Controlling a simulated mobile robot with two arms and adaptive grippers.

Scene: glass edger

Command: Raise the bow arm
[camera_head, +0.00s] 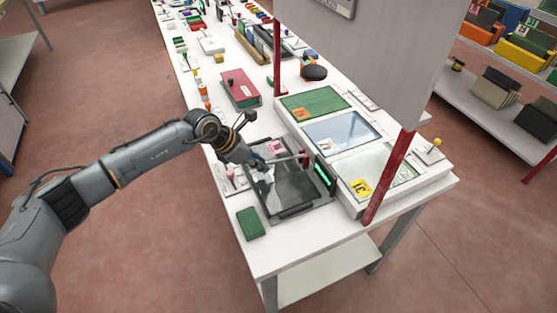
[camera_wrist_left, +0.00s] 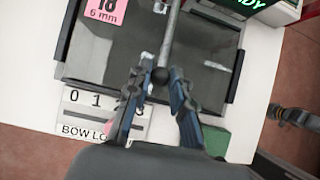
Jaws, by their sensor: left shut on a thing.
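The bow arm is a grey metal rod (camera_head: 288,158) reaching over the dark glass plate (camera_head: 285,190) in a black-framed tray; its far end meets a red post (camera_head: 304,158). In the left wrist view the rod (camera_wrist_left: 170,35) ends in a black ball knob (camera_wrist_left: 160,76). My left gripper (camera_head: 260,164) is at this free end, its two fingers (camera_wrist_left: 160,88) shut around the knob. The rod lies low over the plate. A scale plate marked "BOW LO…" (camera_wrist_left: 95,118) shows beside the tray, partly hidden by a finger.
A green block (camera_head: 250,223) lies at the table's near left corner. A lit green display (camera_head: 323,171) stands right of the tray. A red upright (camera_head: 390,178) and a large grey panel (camera_head: 370,60) rise at the right. A red box (camera_head: 240,88) sits behind.

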